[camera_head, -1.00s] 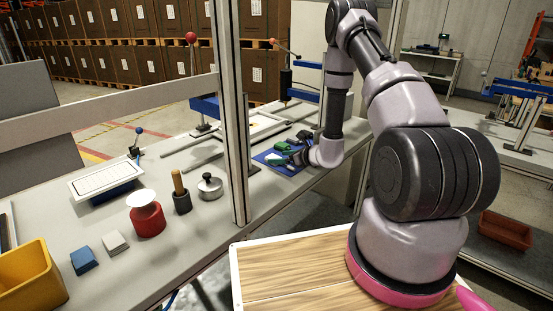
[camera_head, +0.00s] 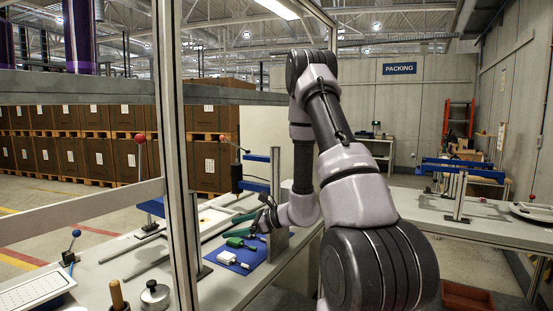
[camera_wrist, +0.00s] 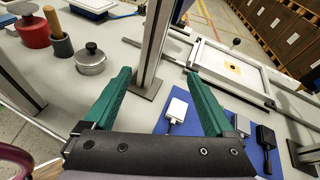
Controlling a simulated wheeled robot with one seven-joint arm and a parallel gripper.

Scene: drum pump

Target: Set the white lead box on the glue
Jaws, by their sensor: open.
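A small white box (camera_wrist: 177,108) with a dark stub at its lower end lies on the blue mat (camera_wrist: 205,108). It also shows on the mat in the head view (camera_head: 226,257). My gripper (camera_wrist: 160,78) is open, with its green fingers wide apart and nothing held between them. In the wrist view the white box shows between the two fingers. In the head view my gripper (camera_head: 240,231) is over or beside the mat. An orange patch (camera_wrist: 233,68) lies on a white framed panel beyond the mat. It may be the glue, but I cannot tell for sure.
A dark block (camera_wrist: 266,136) and a grey piece (camera_wrist: 241,125) are at the mat's right side. A metal post (camera_wrist: 153,50) rises just beyond my fingers. A lidded metal pot (camera_wrist: 90,59), a wooden-handled tool (camera_wrist: 57,35) and a red container (camera_wrist: 32,30) stand at the left.

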